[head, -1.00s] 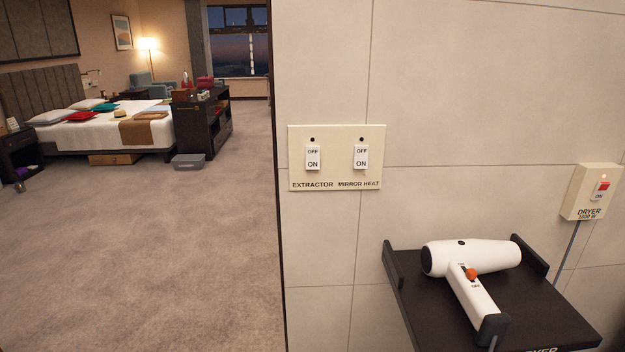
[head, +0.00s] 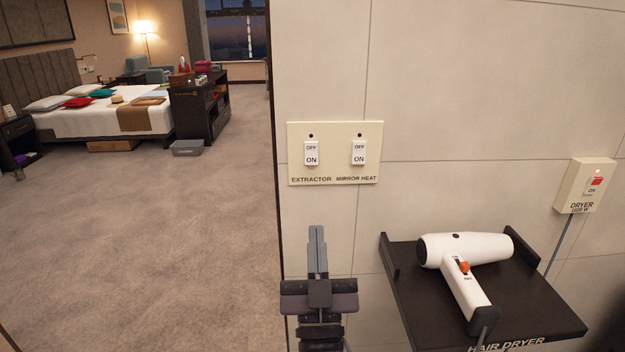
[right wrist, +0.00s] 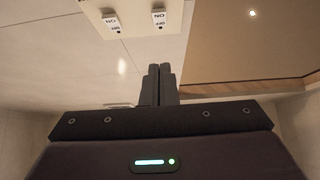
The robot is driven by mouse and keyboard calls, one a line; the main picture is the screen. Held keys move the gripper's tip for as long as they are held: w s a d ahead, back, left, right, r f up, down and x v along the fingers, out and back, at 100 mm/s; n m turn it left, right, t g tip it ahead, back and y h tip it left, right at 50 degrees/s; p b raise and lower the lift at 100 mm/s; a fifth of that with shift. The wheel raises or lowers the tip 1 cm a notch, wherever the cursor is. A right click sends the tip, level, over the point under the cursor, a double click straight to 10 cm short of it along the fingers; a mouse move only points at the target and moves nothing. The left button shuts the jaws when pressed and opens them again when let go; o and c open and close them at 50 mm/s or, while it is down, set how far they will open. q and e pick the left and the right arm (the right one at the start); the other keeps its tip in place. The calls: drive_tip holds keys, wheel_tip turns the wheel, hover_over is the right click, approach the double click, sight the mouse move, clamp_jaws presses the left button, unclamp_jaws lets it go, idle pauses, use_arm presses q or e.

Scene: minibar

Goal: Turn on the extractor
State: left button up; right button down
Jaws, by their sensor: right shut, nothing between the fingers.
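The extractor switch (head: 311,153) is a white rocker marked OFF above and ON below, on the left of a cream wall plate (head: 334,180). Its small indicator above is dark. The mirror heat switch (head: 359,152) sits to its right on the same plate, also with a dark indicator. My right gripper (head: 317,232) is shut and empty, below the plate and under the extractor switch, apart from it. In the right wrist view the shut fingers (right wrist: 158,70) point toward the wall, and the plate (right wrist: 140,38) shows upside down at the top. My left gripper is out of view.
A black shelf (head: 540,315) with a white hair dryer (head: 470,249) stands out from the wall at right. A dryer switch box (head: 583,187) with a lit red switch is above it. The wall ends left of the plate; open carpet (head: 150,230) and a bed (head: 90,122) lie beyond.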

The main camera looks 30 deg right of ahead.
sight(311, 156)
drive_tip(key=p+x, duration=0.2)
drive_tip(key=x, duration=0.2)
drive_tip(key=f+p+x, duration=0.1)
drive_tip(key=x, duration=0.3)
drive_tip(key=w+p+x, duration=0.1)
drive_tip(key=p+x, duration=0.1)
drive_tip(key=x, duration=0.2)
drive_tip(key=shift+w+d+f+p, duration=0.15)
drive_tip(key=shift+d+f+p, duration=0.1)
drive_tip(key=shift+d+p, duration=0.05)
drive_tip(key=shift+w+d+f, duration=0.2)
drive_tip(key=shift+w+d, duration=0.1)
drive_tip(key=shift+w, duration=0.2)
